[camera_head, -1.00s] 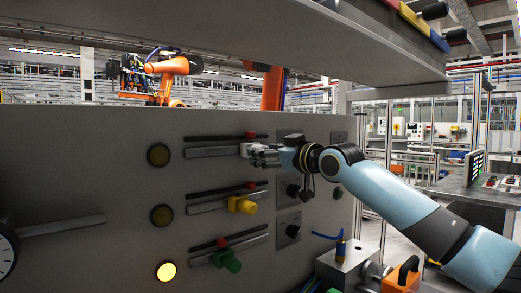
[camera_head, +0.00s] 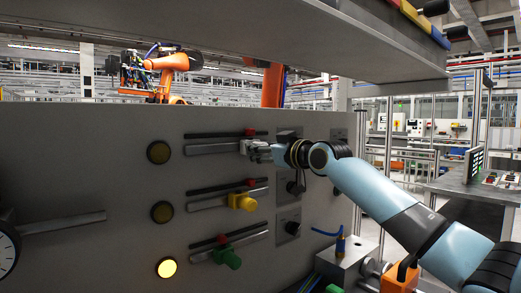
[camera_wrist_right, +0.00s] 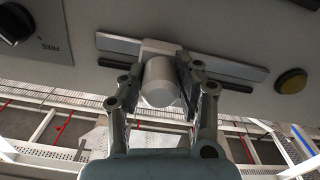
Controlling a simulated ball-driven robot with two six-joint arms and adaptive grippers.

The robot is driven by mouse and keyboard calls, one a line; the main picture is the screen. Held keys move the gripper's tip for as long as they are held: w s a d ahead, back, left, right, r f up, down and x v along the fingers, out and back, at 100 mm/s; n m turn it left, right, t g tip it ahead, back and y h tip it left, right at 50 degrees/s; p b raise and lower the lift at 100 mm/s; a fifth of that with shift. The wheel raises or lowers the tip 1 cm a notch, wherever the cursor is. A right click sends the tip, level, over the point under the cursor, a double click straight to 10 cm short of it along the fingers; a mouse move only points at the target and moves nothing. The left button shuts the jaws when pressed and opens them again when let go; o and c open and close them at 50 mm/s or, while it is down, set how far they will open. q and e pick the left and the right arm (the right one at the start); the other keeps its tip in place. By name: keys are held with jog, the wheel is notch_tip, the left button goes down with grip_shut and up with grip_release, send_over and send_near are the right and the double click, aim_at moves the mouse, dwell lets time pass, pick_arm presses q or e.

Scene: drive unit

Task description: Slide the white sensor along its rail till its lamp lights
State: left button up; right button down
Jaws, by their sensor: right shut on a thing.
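The white sensor (camera_head: 244,147) sits near the right end of the top rail (camera_head: 210,149) on the grey panel. In the right wrist view the sensor (camera_wrist_right: 160,82) is a white cylinder between the fingers of my right gripper (camera_wrist_right: 163,90), which is shut on it. In the head view my right gripper (camera_head: 259,151) reaches it from the right and partly hides it. The round lamp (camera_head: 158,152) left of the top rail is dark amber, unlit; it also shows in the wrist view (camera_wrist_right: 291,80). My left gripper is out of view.
Below are a yellow sensor (camera_head: 242,202) with an unlit lamp (camera_head: 162,212) and a green sensor (camera_head: 228,258) with a lit lamp (camera_head: 167,268). Red markers (camera_head: 249,132) sit above the rails. Black knobs (camera_head: 292,228) are at right. A shelf (camera_head: 330,45) overhangs the panel.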

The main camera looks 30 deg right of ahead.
jog(key=shift+d, duration=0.3)
jog(key=c, duration=0.9)
grip_release()
jog(key=shift+c, duration=0.2)
jog(key=s, duration=0.7)
jog(key=shift+s+d, duration=0.2)
jog(key=shift+d, duration=0.05)
jog(key=shift+s+f, duration=0.1)
jog(key=shift+f, duration=0.05)
